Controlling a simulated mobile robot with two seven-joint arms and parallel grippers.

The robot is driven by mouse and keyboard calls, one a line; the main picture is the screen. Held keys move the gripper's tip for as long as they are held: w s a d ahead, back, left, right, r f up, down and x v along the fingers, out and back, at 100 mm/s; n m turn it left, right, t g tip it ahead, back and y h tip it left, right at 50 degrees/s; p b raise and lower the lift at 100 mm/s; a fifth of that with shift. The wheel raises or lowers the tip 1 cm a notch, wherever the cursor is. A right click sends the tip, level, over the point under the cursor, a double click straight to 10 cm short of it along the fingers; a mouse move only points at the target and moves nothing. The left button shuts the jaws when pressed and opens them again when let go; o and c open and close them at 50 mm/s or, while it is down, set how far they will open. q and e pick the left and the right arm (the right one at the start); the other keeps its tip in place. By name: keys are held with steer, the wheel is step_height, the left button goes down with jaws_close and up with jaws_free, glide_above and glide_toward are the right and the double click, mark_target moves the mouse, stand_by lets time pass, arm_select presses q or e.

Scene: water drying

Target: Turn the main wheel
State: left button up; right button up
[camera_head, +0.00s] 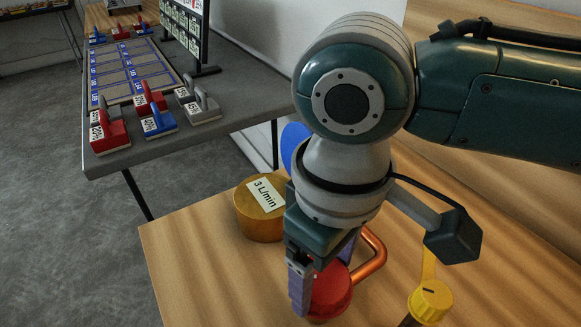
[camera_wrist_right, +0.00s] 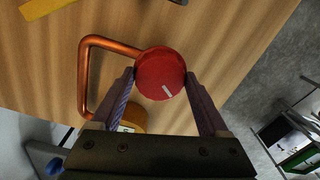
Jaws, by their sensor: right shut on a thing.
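A red round wheel (camera_head: 332,292) with a short white mark on top stands on the wooden table in the head view. It also shows in the right wrist view (camera_wrist_right: 160,70). My right gripper (camera_head: 325,274) reaches down over it with one finger on each side and is shut on it. The gripper's body and arm hide part of the wheel in the head view. A copper pipe (camera_head: 374,256) bends out beside the wheel. My left gripper is in neither view.
A gold cylinder (camera_head: 254,222) labelled "3 L/min" stands left of the gripper. A yellow knob (camera_head: 430,300) stands to the right. A blue disc (camera_head: 291,142) is partly behind my arm. A grey table (camera_head: 240,100) with red, blue and grey handled blocks is beyond.

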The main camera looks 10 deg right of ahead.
steer(key=m+p, duration=0.1)
steer(key=p, duration=0.1)
steer(key=m+p, duration=0.4)
steer(key=shift+s+a+r+p, duration=0.1)
steer(key=shift+r+p, duration=0.2)
steer(key=shift+p, duration=0.05)
steer(key=m+p, duration=0.2)
steer(key=shift+m, duration=0.4)
steer(key=m+p, duration=0.2)
steer(key=m, duration=0.1)
steer(key=shift+f+m, duration=0.15)
steer(key=shift+m, duration=0.15)
steer(key=m+p, duration=0.1)
steer(key=m, duration=0.1)
steer(key=shift+m, duration=0.3)
steer(key=m+p, duration=0.1)
steer(key=m, duration=0.2)
steer(key=shift+m, duration=0.4)
steer(key=m, duration=0.3)
steer(key=shift+f+p, duration=0.1)
steer(key=shift+p, duration=0.2)
steer(key=shift+m, duration=1.7)
